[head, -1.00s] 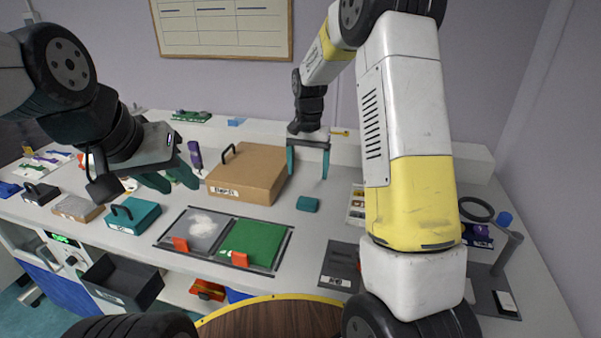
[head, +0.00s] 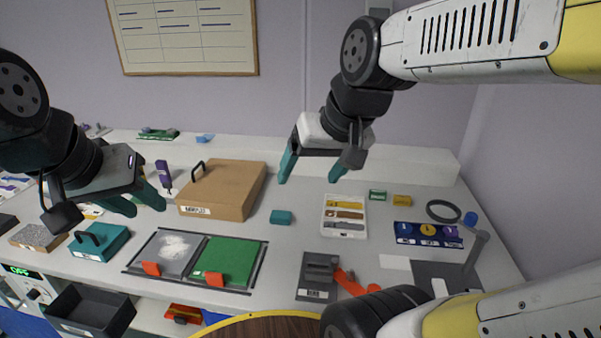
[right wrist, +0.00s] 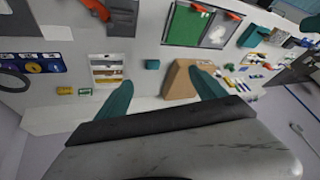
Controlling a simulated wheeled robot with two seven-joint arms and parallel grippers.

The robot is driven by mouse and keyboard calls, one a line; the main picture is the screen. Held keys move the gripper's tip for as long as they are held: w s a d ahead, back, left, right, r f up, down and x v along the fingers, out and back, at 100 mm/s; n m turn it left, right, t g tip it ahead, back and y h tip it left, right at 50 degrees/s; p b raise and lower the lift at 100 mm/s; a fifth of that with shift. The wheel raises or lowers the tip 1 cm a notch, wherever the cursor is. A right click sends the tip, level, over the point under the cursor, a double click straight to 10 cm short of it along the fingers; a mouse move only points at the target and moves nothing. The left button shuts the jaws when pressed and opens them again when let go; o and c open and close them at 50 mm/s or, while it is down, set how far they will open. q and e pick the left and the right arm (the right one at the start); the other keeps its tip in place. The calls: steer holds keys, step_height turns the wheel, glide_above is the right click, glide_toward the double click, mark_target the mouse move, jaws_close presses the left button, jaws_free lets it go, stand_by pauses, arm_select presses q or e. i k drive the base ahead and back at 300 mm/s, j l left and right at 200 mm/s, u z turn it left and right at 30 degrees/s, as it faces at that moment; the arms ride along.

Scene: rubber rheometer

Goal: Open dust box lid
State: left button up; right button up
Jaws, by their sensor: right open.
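No box label reads clearly as "dust box". Boxes with black handles on top are a tan box (head: 225,190), a teal box (head: 98,248) and a speckled box (head: 37,237); all look closed. The tan box also shows in the right wrist view (right wrist: 178,82). My left gripper (head: 146,207) is open and empty above the bench, between the teal and tan boxes. My right gripper (head: 310,178) is open and empty, raised behind and right of the tan box. Its two teal fingers are spread wide in the right wrist view (right wrist: 160,92).
A small teal block (head: 281,217) lies right of the tan box. Grey and green panels (head: 232,257) with orange clips lie in front. A tool tray (head: 344,216), a dark block (head: 317,278) and a blue holder (head: 428,235) stand right. An open dark bin (head: 90,309) sits low left.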

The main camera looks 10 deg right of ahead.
mark_target(99, 237)
steer(key=j+u, duration=0.15)
steer(key=j, duration=0.35)
steer(key=i+j+u, duration=0.15)
steer(key=j, duration=0.3)
steer(key=j+u, duration=0.15)
steer(key=j, duration=0.3)
